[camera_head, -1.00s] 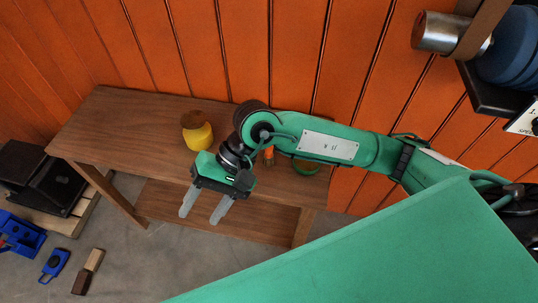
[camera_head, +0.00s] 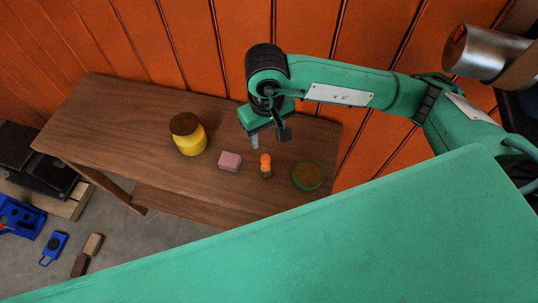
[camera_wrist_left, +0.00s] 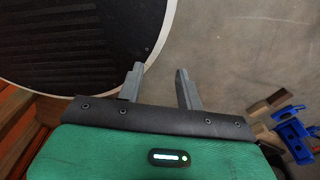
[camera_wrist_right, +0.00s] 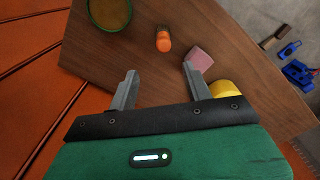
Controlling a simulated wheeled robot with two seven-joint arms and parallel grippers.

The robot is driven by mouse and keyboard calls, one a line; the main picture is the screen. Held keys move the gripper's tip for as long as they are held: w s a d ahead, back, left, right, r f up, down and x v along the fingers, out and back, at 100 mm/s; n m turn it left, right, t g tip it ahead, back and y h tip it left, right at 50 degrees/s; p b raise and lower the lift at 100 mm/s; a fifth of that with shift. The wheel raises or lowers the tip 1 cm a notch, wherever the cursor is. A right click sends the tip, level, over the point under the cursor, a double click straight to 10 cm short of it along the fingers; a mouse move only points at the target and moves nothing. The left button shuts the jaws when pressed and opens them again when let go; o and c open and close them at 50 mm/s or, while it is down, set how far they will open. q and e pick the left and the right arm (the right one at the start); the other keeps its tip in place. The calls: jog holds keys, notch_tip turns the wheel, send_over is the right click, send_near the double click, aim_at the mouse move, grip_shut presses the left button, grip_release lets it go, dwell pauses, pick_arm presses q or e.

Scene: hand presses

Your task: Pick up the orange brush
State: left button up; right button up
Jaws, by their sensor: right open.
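The orange brush (camera_head: 265,165) stands on the wooden table (camera_head: 230,190), with an orange top and a darker lower part. It also shows in the right wrist view (camera_wrist_right: 163,41), beyond the fingertips. My right gripper (camera_head: 254,142) is above the table's back side, just behind the brush, and hides part of its own fingers in the head view. In the right wrist view the right gripper (camera_wrist_right: 158,78) is open and empty, apart from the brush. My left gripper (camera_wrist_left: 158,72) is open and empty in the left wrist view, away from the table top.
A pink block (camera_head: 230,161) lies left of the brush, and a yellow jar with a brown lid (camera_head: 189,138) stands farther left. A round green-rimmed dish (camera_head: 307,176) is to the right. The orange wall (camera_head: 215,60) rises behind. The table's left part is clear.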

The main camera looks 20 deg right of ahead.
aim_at(265, 157)
jog(key=f, duration=0.2)
jog(key=f+p, duration=0.2)
jog(key=f, duration=0.1)
jog(key=shift+s+a+f, duration=0.2)
jog(key=shift+s+f, duration=0.1)
jog(key=shift+s, duration=0.05)
jog(key=shift+a+f+p, duration=0.1)
jog(key=shift+f+p, duration=0.85)
jog(key=shift+f, duration=0.7)
notch_tip(265, 157, down, 3)
jog(key=shift+w+f+p, duration=0.1)
jog(key=shift+p, duration=0.7)
jog(key=shift+f, duration=0.4)
pick_arm(q)
notch_tip(265, 157, up, 6)
jog(key=s, duration=0.2)
jog(key=shift+a+f, duration=0.15)
jog(key=shift+a, duration=0.3)
jog(key=shift+w, duration=0.1)
pick_arm(e)
jog(key=c, duration=1)
